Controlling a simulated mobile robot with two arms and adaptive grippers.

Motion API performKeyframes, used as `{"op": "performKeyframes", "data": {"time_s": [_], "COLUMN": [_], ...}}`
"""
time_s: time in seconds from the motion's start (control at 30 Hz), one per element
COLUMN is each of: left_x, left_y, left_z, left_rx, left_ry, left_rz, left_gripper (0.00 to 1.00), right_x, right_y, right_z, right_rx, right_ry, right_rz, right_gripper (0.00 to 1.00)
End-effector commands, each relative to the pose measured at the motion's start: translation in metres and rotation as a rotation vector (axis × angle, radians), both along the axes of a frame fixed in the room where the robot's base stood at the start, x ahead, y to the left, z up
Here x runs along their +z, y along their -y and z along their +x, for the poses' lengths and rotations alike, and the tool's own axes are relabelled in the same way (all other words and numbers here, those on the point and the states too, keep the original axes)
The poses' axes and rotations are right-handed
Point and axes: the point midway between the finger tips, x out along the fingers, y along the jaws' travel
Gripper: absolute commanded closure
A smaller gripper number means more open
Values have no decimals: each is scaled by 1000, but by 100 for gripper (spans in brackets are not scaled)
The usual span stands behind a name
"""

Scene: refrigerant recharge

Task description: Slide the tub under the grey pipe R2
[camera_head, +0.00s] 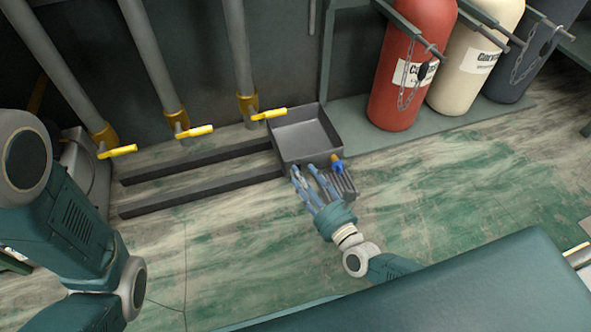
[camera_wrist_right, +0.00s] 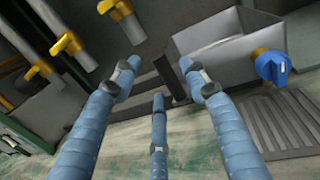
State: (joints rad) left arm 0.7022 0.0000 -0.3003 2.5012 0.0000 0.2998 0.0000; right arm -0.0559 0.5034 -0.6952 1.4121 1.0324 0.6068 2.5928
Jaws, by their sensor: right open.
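The tub (camera_head: 306,158) is a square grey metal box, open at the top, at the right end of two dark floor rails. It also shows in the right wrist view (camera_wrist_right: 242,73), with a blue knob (camera_wrist_right: 272,66) at its near side. Three grey pipes, left (camera_head: 55,60), middle (camera_head: 152,55) and right (camera_head: 238,45), come down behind the rails. I read no label on them, so I cannot tell which is R2. My right gripper (camera_head: 305,170) is open at the tub's near side; contact is unclear. My left gripper is out of view.
Yellow valve handles (camera_head: 196,131) stick out at the pipe bottoms. The floor rails (camera_head: 200,190) run left from the tub, with bare floor between. A slotted grate (camera_head: 343,186) lies at the tub's near side. Red (camera_head: 410,70), cream and dark cylinders stand to the right.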

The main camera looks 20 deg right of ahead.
Motion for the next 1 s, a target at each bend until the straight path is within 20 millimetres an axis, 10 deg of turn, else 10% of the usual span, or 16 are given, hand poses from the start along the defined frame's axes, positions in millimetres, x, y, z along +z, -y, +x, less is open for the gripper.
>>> {"op": "performKeyframes", "data": {"time_s": [0.63, 0.87, 1.0], "left_x": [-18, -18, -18], "left_y": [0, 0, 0], "left_z": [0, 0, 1], "left_rx": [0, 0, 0], "left_ry": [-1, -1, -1], "left_rz": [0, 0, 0], "left_gripper": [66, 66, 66], "right_x": [0, -1, -1], "right_y": [-10, -10, -10], "right_z": [45, 44, 44], "right_rx": [0, 0, 0], "right_ry": [-1, -1, -1], "right_rz": [-1, -1, -2], "right_gripper": [56, 98, 100]}}
